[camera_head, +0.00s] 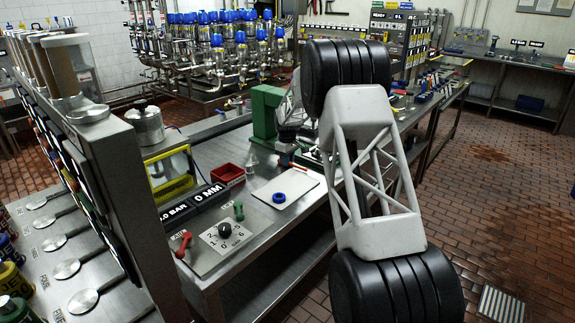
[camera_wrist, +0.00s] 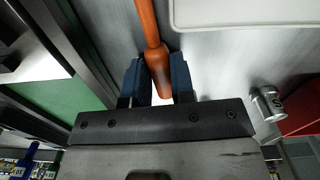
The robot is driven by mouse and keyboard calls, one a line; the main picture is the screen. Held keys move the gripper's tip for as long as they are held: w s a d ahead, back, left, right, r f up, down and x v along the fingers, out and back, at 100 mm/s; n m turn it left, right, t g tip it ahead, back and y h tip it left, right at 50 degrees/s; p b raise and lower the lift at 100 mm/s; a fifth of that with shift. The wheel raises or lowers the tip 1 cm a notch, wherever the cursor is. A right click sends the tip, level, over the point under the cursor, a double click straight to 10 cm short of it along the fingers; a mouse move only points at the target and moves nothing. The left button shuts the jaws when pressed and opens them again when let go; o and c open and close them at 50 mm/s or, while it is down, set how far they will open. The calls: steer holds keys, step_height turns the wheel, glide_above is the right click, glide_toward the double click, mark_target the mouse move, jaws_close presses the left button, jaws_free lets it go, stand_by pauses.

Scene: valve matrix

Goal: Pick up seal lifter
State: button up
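The seal lifter's orange handle (camera_wrist: 150,30) runs down from the top of the wrist view, and its thick end lies between my fingers. My gripper (camera_wrist: 157,75) has its two blue fingers close along both sides of this thick end, with the fingers partly apart at the handle's width. The far end of the tool is outside the wrist view. In the head view, a small orange piece (camera_head: 299,167) shows on the bench beside the white tray; my arm covers much of this area.
A white tray (camera_head: 288,193) with a blue ring (camera_head: 279,198) lies on the steel bench. A red bin (camera_head: 228,174), a green press stand (camera_head: 265,112) and a valve plate (camera_head: 225,238) stand around it. A small metal can (camera_wrist: 267,103) sits at right in the wrist view.

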jaws_close()
steer(key=shift+r, duration=0.2)
steer(key=shift+r, duration=1.4)
steer(key=shift+s+r, duration=0.1)
steer(key=shift+r, duration=0.15)
steer(key=s, duration=0.5)
steer(key=s+d+r, duration=0.1)
steer(key=s, duration=0.9)
steer(key=shift+s+d+r, duration=0.2)
steer(key=shift+s+d, duration=0.05)
steer(key=shift+s, duration=0.1)
steer(key=shift+w, duration=0.1)
